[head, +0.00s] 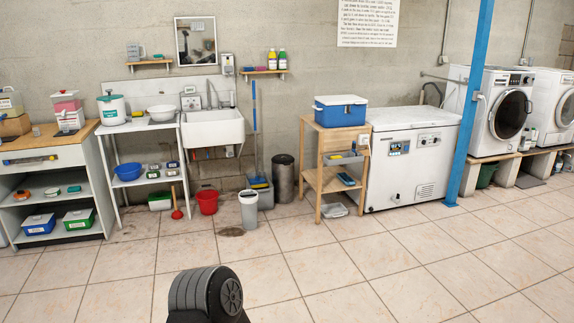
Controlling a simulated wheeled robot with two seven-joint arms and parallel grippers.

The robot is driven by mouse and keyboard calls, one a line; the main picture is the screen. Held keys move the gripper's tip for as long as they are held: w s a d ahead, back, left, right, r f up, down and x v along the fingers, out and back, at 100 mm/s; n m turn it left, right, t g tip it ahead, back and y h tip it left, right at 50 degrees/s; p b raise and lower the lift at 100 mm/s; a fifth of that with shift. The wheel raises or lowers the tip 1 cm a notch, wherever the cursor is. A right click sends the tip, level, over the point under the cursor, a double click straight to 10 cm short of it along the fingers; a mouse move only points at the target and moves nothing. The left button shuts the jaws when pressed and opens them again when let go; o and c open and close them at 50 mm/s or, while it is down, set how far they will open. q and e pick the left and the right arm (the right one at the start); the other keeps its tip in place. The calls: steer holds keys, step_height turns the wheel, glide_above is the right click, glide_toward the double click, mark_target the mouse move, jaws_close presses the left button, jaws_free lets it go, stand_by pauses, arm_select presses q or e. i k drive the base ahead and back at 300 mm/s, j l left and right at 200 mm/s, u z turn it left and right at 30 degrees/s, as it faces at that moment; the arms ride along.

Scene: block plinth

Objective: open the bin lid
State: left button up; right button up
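A small pale grey bin (249,212) stands upright on the tiled floor in front of the sink. Neither of my grippers is in view.
A red bucket (207,202) and a plunger (176,203) stand left of the pale bin. A wooden shelf trolley (311,165) and a white chest freezer (412,165) stand right. A blue post (468,110) rises further right.

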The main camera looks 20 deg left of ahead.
mark_target(285, 159)
steer(key=i+j+u, duration=0.25)
steer(key=i, duration=0.15)
steer(key=i+j+u, duration=0.25)
steer(key=i, duration=0.15)
steer(key=i+u, duration=0.5)
steer(key=i, duration=2.2)
steer(key=i+u, duration=0.15)
steer(key=i, duration=0.45)
steer(key=i+l, duration=0.15)
steer(key=i, duration=0.5)
steer(key=i+l+u, duration=0.15)
steer(key=i, duration=0.45)
steer(key=i+l+u, duration=0.25)
steer(key=i, duration=0.7)
